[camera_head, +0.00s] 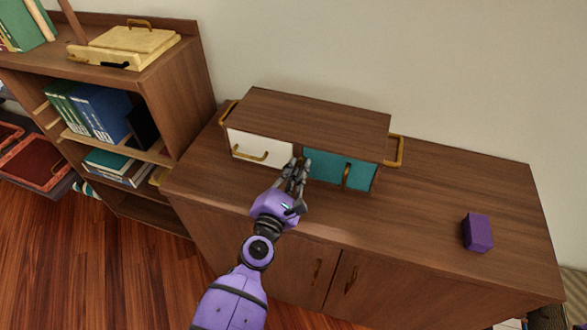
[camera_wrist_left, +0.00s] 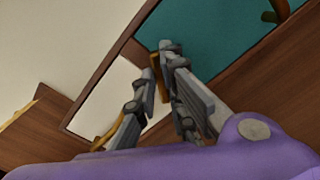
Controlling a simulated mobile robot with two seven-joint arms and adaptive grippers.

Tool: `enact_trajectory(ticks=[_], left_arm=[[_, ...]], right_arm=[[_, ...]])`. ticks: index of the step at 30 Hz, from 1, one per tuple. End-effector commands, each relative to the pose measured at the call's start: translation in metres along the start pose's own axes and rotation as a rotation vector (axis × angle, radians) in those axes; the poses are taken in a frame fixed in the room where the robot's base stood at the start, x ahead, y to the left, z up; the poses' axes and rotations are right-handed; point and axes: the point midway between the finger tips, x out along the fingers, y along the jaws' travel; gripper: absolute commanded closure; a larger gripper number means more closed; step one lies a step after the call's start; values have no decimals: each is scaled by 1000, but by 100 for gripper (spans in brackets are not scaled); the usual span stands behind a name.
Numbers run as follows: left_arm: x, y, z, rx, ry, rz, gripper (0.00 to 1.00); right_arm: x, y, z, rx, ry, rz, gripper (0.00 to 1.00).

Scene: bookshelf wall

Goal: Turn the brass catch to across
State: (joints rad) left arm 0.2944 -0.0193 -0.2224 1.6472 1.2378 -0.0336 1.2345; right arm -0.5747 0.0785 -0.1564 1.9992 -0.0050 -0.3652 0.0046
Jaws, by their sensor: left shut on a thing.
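A small wooden cabinet stands on the sideboard, with a white drawer front (camera_head: 258,146) on the left and a teal front (camera_head: 322,166) on the right. My left gripper (camera_head: 297,168) is at the post between these two fronts. In the left wrist view the brass catch (camera_wrist_left: 154,86) shows as a short strip between the fingertips (camera_wrist_left: 157,74), and the gripper is shut on it. The fingers hide most of the catch, so I cannot tell its exact angle. In the head view the catch is hidden behind the gripper. My right gripper is not in view.
A brass handle (camera_head: 249,154) is on the white front and another (camera_head: 347,175) on the teal front. Brass side handles (camera_head: 397,151) stick out from the cabinet. A purple block (camera_head: 477,232) lies on the clear right part of the sideboard (camera_head: 440,190). A bookshelf stands left.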

Motion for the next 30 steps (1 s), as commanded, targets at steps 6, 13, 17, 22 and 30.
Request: enact_trajectory(ticks=[6,13,17,22,30], left_arm=[[0,-2,0,208,0,0,100],[0,-2,0,427,0,0,100],[0,-3,0,548,0,0,100],[0,-4,-1,694,0,-1,100],[0,-5,-2,867,0,1,100]], right_arm=[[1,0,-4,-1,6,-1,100],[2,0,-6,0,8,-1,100],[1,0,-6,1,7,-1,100],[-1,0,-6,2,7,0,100],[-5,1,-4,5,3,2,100]])
